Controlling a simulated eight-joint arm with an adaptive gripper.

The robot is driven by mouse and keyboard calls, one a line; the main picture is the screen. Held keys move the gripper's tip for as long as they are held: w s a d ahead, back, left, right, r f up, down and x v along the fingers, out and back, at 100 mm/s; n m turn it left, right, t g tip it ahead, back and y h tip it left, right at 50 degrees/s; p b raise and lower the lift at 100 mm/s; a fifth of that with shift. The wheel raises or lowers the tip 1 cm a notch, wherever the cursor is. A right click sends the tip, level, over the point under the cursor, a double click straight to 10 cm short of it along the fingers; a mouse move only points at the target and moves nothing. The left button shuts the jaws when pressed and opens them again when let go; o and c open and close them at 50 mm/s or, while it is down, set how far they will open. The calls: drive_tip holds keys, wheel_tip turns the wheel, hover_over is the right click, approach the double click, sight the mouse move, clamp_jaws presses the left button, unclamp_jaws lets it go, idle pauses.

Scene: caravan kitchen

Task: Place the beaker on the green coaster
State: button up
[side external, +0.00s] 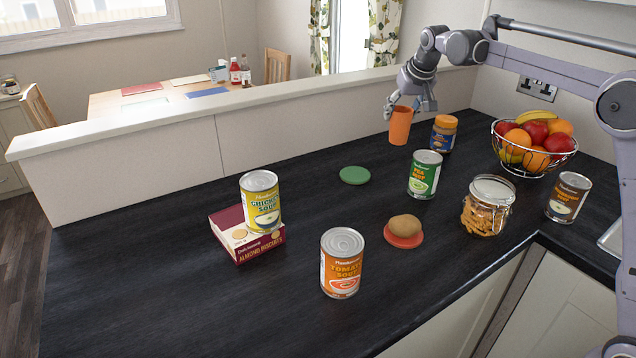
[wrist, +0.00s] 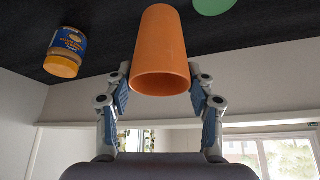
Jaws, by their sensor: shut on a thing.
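An orange beaker (side external: 400,126) is held above the worktop in the side view, slightly tilted. My gripper (side external: 411,106) is shut on it near its upper end. In the wrist view the beaker (wrist: 161,55) sits between the two fingers of my gripper (wrist: 161,85), with its far end toward the dark worktop. The green coaster (side external: 355,175) lies flat and bare on the worktop, to the left of the beaker and nearer the camera. Part of the coaster (wrist: 213,5) shows at the top edge of the wrist view.
A peanut butter jar (side external: 443,134) and a pea soup can (side external: 425,174) stand near the beaker.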

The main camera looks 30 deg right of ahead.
drive_tip(key=shift+w+a+f, duration=1.1)
drive_tip(key=shift+a+f, duration=0.35)
drive_tip(key=shift+f, duration=0.3)
drive_tip(key=shift+w+a+f, duration=1.1)
drive_tip(key=shift+a+f, duration=0.35)
drive_tip(key=shift+f, duration=0.3)
drive_tip(key=shift+w+a+f, duration=1.1)
drive_tip(key=shift+a+f, duration=0.35)
drive_tip(key=shift+f, duration=0.3)
drive_tip(key=o, duration=1.1)
drive_tip(key=shift+f, duration=0.1)
